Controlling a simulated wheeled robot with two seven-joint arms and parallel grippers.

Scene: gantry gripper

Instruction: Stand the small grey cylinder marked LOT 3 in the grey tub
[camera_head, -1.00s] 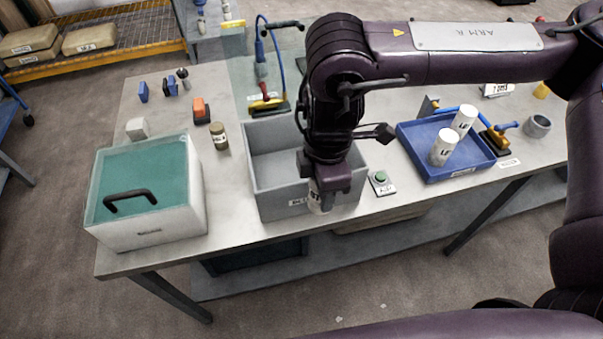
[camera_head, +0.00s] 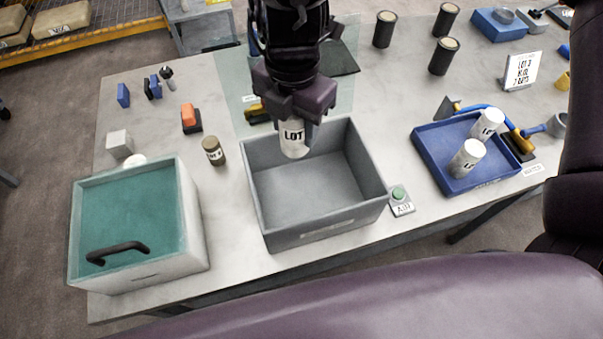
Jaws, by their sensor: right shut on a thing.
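My right gripper (camera_head: 296,112) points down and is shut on a small pale cylinder (camera_head: 294,142) whose label reads LOT; its number cannot be read. The cylinder hangs roughly upright. In the picture its lower end overlaps the back-left part of the grey tub (camera_head: 320,231), and it appears to be held above it. The open tub stands at the front middle of the table, and its visible floor is empty. My left gripper is not in view.
A teal-lidded box (camera_head: 138,267) stands left of the tub, with a small brown cylinder (camera_head: 213,151) between. A green button (camera_head: 399,194) sits by the tub's right corner. A blue tray (camera_head: 453,178) holds two white cylinders. Dark cylinders (camera_head: 443,56) stand behind.

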